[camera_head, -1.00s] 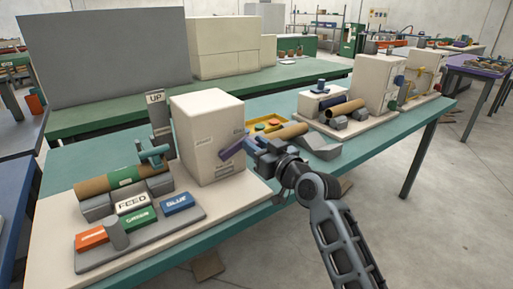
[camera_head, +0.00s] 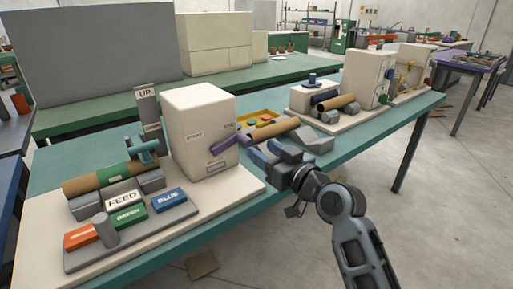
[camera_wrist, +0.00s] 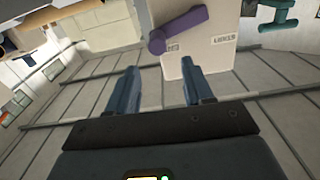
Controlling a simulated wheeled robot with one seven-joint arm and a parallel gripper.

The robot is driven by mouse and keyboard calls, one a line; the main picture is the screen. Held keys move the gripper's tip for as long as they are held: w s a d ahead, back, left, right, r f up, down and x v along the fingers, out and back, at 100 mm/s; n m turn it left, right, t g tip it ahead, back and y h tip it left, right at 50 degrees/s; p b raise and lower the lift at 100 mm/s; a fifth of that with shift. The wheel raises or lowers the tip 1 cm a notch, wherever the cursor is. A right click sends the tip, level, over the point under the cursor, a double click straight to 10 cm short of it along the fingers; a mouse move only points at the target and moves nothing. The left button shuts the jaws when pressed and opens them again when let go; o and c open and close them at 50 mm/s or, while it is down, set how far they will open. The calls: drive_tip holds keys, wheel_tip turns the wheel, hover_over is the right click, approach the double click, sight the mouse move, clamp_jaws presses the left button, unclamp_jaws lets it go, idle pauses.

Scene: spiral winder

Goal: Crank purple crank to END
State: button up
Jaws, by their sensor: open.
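The purple crank (camera_head: 226,144) is on the right-hand face of the cream box (camera_head: 192,108), its arm slanting up to the right.
The grey panel with FEED, blue, green and orange blocks (camera_head: 130,228) is at the front left. A brown roll (camera_head: 97,180) lies behind it. More cream machines (camera_head: 368,75) stand farther along the table.

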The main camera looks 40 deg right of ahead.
drive_tip(key=shift+s, duration=0.35)
idle(0.3)
drive_tip(key=s+a+f+m+g+h+p, duration=0.1)
drive_tip(key=s+a+f, duration=0.35)
drive_tip(key=s, duration=0.45)
drive_tip(key=s+a+f+m+g+h+p, duration=0.1)
drive_tip(key=s+a+f, duration=0.35)
drive_tip(key=s, duration=0.55)
drive_tip(key=s+a+r+n+y+p, duration=0.1)
drive_tip(key=s+a+r, duration=0.1)
drive_tip(key=s, duration=0.9)
drive_tip(key=s+a+r+n+g+y+p, duration=0.1)
drive_tip(key=s+a+r, duration=0.1)
drive_tip(key=s, duration=0.9)
drive_tip(key=shift+s+r, duration=0.15)
drive_tip(key=shift+r, duration=0.5)
